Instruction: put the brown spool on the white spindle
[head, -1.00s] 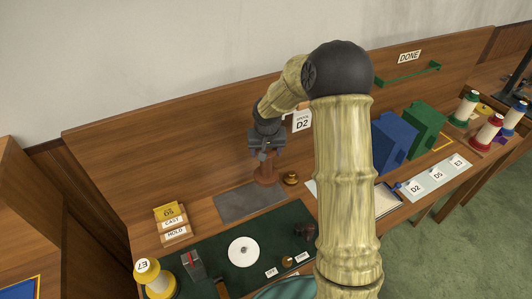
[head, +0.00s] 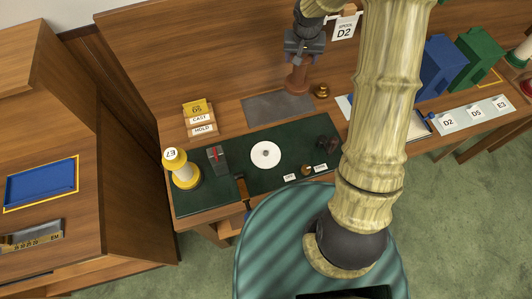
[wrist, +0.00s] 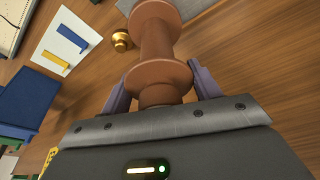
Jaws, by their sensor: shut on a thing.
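The brown spool (head: 298,78) is upright at the back of the bench, beside the grey pad and a brass knob. My gripper (head: 303,50) is above it in the head view, shut on its upper part. In the wrist view my gripper (wrist: 159,90) has a finger on each side of the brown spool (wrist: 165,50). I cannot tell whether the spool's lower end touches the bench. A white disc (head: 265,155) with a small centre lies on the green mat; it seems to be the white spindle, though its pin is too small to make out. The disc is clear of my gripper.
On the green mat (head: 225,195) stand a yellow-and-white spool (head: 180,168) marked E7 and a grey block (head: 217,158) with a red mark. The grey pad (head: 278,106) is bare. The brass knob (head: 321,90) is close right of the brown spool. Blue (head: 443,68) and green holders stand right.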

